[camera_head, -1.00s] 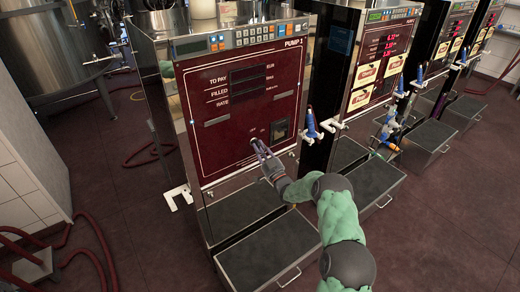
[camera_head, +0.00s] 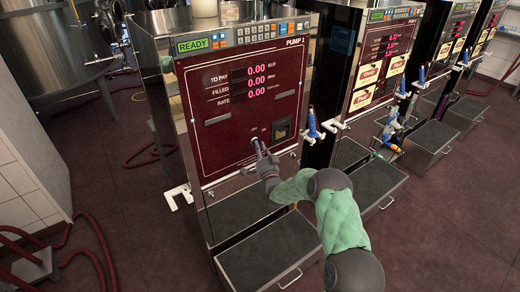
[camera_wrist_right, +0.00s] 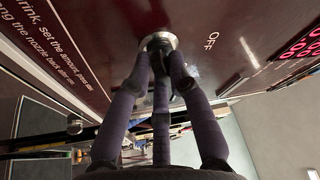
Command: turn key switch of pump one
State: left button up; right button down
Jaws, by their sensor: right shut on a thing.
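Pump one (camera_head: 213,130) has a dark red front panel marked PUMP 1. Its green screen (camera_head: 192,45) reads READY and its red digits (camera_head: 254,69) show zeros. The key switch (camera_wrist_right: 158,39) sits low on the panel as a round metal collar in the right wrist view, near the OFF lettering. My right gripper (camera_head: 257,147) is at the switch, its dark fingers (camera_wrist_right: 160,62) shut on it. The fingers hide most of the switch, so its exact angle cannot be told. My left gripper is not in view.
A card slot (camera_head: 282,130) lies just right of the switch. A blue nozzle (camera_head: 312,124) hangs at the pump's right side. A dark-topped drawer box (camera_head: 268,250) stands below. More pumps line up to the right, and a steel tank (camera_head: 60,45) stands at the left.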

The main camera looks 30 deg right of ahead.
jog(key=shift+m, duration=0.7)
jog(key=c, duration=1.1)
grip_release()
jog(key=shift+c, duration=0.2)
jog(key=v, duration=1.2)
jog(key=shift+a+r, duration=0.2)
jog(key=shift+r, duration=0.05)
